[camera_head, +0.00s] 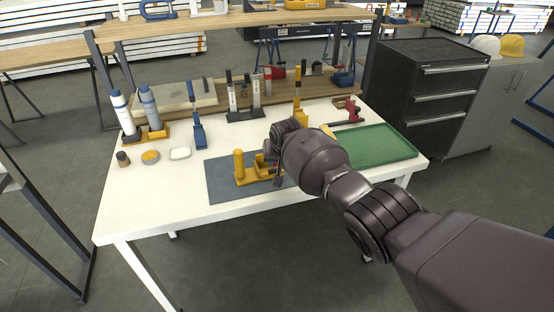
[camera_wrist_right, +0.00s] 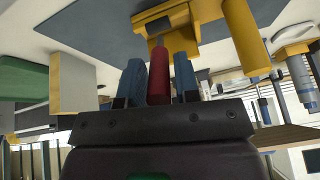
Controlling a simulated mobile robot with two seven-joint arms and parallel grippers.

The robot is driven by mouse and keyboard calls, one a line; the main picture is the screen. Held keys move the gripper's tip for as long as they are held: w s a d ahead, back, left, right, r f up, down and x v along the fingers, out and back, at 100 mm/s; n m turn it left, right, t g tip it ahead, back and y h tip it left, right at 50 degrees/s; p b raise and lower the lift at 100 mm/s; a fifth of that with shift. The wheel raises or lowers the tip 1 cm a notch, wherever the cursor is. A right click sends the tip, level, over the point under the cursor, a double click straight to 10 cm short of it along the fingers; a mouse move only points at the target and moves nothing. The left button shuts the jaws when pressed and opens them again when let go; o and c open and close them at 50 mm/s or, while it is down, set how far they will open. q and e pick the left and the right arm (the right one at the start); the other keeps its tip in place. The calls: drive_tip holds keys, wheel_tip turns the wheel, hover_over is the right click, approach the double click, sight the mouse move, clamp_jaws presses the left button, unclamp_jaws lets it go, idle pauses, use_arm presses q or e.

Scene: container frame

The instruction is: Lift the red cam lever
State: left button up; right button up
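The red cam lever (camera_wrist_right: 159,78) shows in the right wrist view, reaching from a yellow clamp fixture (camera_wrist_right: 195,22) down between my fingers. In the head view the yellow fixture (camera_head: 242,170) stands on a dark grey mat (camera_head: 222,183) at the table's front. My right gripper (camera_head: 277,176) is at its right side there, and my wrist hides the lever. My left gripper is not in view.
A green tray (camera_head: 375,147) lies to the right on the white table (camera_head: 150,204). Upright blue, grey and yellow clamps stand at the back. Bottles in a yellow holder (camera_head: 155,134) and small dishes are at the left. The front left of the table is clear.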

drive_tip(key=shift+o, duration=1.1)
drive_tip(key=shift+r, duration=0.15)
drive_tip(key=shift+s+d+r+p, duration=0.1)
drive_tip(key=shift+s+r+p, duration=0.1)
drive_tip(key=shift+r+p, duration=0.3)
drive_tip(key=p+v, duration=0.2)
drive_tip(key=v, duration=0.1)
drive_tip(key=shift+s+r, duration=0.15)
drive_tip(key=shift+r, duration=0.2)
drive_tip(key=shift+p+v, duration=0.45)
drive_tip(key=shift+v, duration=2.45)
drive_tip(key=shift+s+d+f, duration=0.1)
